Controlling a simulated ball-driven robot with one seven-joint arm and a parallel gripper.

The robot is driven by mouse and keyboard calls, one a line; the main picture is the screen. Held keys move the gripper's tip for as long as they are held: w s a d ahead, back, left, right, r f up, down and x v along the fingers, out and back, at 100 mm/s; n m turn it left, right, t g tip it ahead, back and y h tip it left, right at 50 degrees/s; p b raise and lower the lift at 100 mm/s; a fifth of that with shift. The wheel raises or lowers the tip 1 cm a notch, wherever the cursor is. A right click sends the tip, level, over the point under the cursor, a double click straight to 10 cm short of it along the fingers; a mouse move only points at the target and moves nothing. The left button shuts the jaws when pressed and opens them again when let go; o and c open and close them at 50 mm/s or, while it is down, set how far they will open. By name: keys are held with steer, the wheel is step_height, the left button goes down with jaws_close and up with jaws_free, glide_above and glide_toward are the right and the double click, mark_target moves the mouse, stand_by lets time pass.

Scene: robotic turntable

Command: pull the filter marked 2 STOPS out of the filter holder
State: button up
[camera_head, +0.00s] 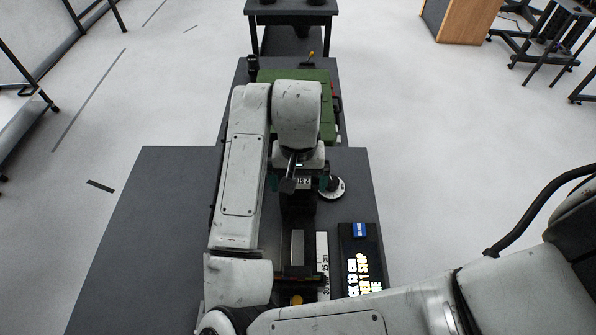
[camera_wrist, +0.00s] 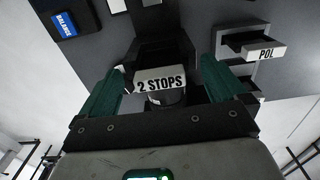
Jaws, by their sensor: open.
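The filter marked 2 STOPS shows its pale label tab in the wrist view (camera_wrist: 160,80), near the middle; the label also shows in the head view (camera_head: 302,181). The dark filter holder (camera_wrist: 160,32) is behind it; the rest of the filter is hidden. My gripper (camera_wrist: 161,68) is open, with one green finger on each side of the tab. A gap shows at the right finger; the left finger is close to the tab, and I cannot tell if it touches. In the head view my gripper (camera_head: 299,183) is partly covered by the wrist.
A second filter tab marked POL (camera_wrist: 264,52) sticks out to the right in the wrist view. A blue BALANCE label (camera_wrist: 67,24) is at upper left. In the head view, a round knob (camera_head: 332,188) and a black panel with lit text (camera_head: 362,262) stand right of my arm.

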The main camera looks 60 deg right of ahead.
steer(key=shift+f, duration=0.1)
steer(key=shift+c, duration=0.5)
steer(key=c, duration=1)
steer(key=shift+r, duration=0.25)
steer(key=shift+r+p, duration=2.25)
steer(key=shift+r, duration=0.15)
steer(key=shift+r+p, duration=0.5)
steer(key=shift+r, duration=0.75)
